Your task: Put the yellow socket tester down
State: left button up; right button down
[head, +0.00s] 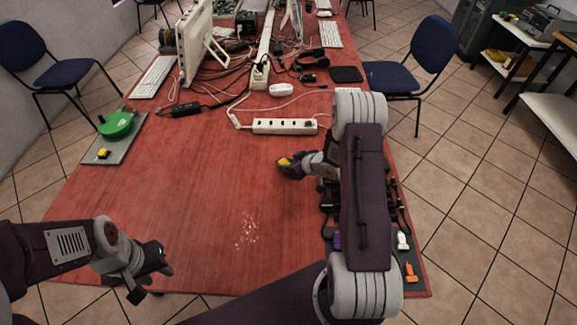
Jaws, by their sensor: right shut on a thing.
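The yellow socket tester (284,161) shows as a small yellow patch at the tips of my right gripper (286,167). My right gripper is shut on it over the red table, just below the white power strip (285,126). Most of the tester is hidden by the dark fingers, and I cannot tell whether it touches the table. My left gripper (156,283) is open and empty near the table's front left edge, its two dark fingers apart.
A grey mat (113,149) at the left holds a green round object (117,123) and another small yellow item (103,154). Cables and electronics crowd the back. A dark mat (414,286) with small adapters lies at the right edge. The middle of the red table (195,190) is mostly clear.

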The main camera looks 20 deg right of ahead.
jog(key=shift+f, duration=0.15)
jog(key=c, duration=1.1)
grip_release()
jog(key=shift+o, duration=0.2)
